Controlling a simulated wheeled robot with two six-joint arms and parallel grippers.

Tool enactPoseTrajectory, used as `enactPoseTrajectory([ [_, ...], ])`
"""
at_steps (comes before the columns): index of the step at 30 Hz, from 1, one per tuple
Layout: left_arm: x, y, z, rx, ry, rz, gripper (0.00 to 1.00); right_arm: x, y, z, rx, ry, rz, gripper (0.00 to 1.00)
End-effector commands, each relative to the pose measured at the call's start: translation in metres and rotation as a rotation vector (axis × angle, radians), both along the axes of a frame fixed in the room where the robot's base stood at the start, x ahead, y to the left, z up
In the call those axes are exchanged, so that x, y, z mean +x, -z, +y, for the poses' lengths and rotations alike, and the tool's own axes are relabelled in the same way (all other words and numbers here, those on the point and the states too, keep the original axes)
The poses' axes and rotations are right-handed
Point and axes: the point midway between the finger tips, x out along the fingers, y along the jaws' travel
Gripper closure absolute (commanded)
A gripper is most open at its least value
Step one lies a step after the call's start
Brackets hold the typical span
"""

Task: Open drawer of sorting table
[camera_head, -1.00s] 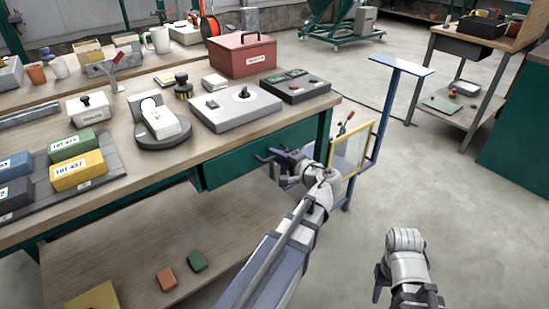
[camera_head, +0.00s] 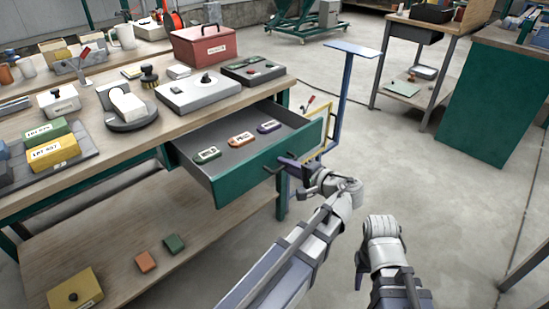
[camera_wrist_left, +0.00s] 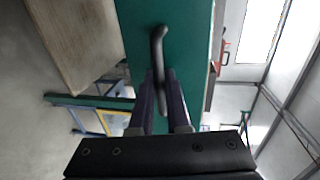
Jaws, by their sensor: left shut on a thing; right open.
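The sorting table (camera_head: 60,205) has a green drawer (camera_head: 245,182) that is pulled out. Three labelled tags lie inside it: a green one (camera_head: 207,155), an orange one (camera_head: 241,139) and a blue one (camera_head: 269,127). My left gripper (camera_head: 284,163) is at the drawer's front and shut on its dark handle (camera_wrist_left: 158,45). In the left wrist view my left gripper's fingers (camera_wrist_left: 165,95) stand on both sides of the handle, against the green drawer front. My right gripper (camera_head: 372,270) is low at the right, away from the table; its fingers are hardly visible.
A blue stand (camera_head: 345,85) is just beyond the drawer. The floor (camera_head: 450,210) at the right is clear.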

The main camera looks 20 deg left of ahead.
Motion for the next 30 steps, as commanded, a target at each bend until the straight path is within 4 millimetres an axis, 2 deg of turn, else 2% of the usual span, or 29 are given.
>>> enactPoseTrajectory([
  [6,-0.007,0.0,-0.017,-0.002,0.0,0.001,1.0,0.0,0.0,0.0,0.0,0.0,0.0,0.55],
  [20,-0.009,0.001,-0.02,-0.002,-0.001,0.001,1.0,0.0,0.0,0.0,0.0,0.0,0.0,0.55],
  [21,-0.009,0.0,-0.02,-0.002,-0.002,0.001,0.84,0.0,0.0,0.0,0.0,0.0,0.0,0.55],
  [24,-0.009,0.0,-0.02,-0.001,-0.001,0.001,0.73,0.0,0.0,0.0,0.0,0.0,0.0,0.55],
  [30,-0.008,0.0,-0.02,-0.001,-0.001,0.001,0.73,0.0,0.0,0.0,0.0,0.0,0.0,0.55],
])
